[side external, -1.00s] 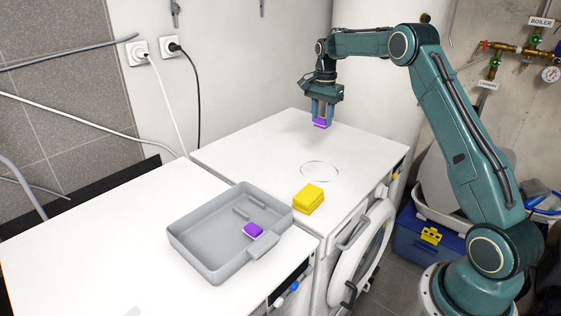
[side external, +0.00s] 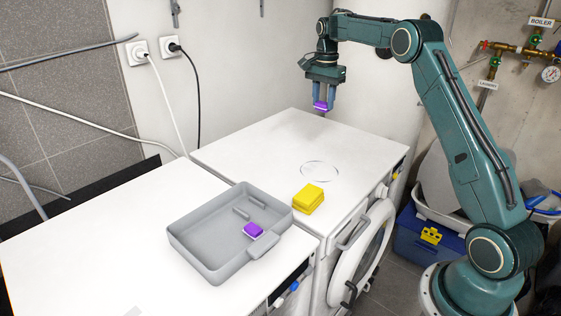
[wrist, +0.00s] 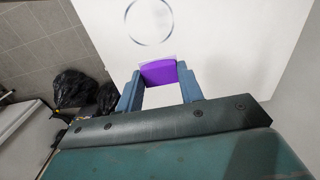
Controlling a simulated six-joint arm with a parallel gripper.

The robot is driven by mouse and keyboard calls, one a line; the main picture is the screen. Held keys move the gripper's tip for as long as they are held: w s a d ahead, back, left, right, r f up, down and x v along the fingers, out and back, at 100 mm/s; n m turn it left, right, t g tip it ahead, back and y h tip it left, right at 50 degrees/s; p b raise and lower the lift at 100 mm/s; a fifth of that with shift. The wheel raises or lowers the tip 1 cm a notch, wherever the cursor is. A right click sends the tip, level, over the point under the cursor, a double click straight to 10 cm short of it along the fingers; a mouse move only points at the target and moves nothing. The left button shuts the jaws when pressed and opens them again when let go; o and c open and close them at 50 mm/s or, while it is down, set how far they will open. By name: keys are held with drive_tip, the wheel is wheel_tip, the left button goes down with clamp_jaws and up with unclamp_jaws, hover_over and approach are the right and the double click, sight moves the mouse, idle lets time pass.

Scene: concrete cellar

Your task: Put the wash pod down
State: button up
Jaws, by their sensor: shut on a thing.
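My gripper (side external: 321,104) is shut on a purple wash pod (side external: 320,106) and holds it above the far part of the white machine top (side external: 260,150). In the wrist view the wash pod (wrist: 158,73) sits between the two blue-grey fingers of my gripper (wrist: 160,85). A thin drawn circle (side external: 319,162) marks the machine top, nearer the camera than the held pod. The circle (wrist: 149,42) also shows in the wrist view, beyond the pod.
A yellow block, perhaps a sponge (side external: 308,198), lies on the machine top near the tray. The wall with sockets (side external: 155,48) stands behind. Black bags (wrist: 75,88) show on the floor in the wrist view. The top around the circle is clear.

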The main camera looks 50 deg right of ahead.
drive_tip(key=w+a+n, duration=0.3)
drive_tip(key=a+n, duration=0.1)
drive_tip(key=a, duration=0.8)
drive_tip(key=n, duration=1.4)
hover_over(229, 253)
wheel_tip(229, 253, down, 15)
drive_tip(key=shift+f, duration=2.15)
drive_tip(key=shift+f, duration=0.15)
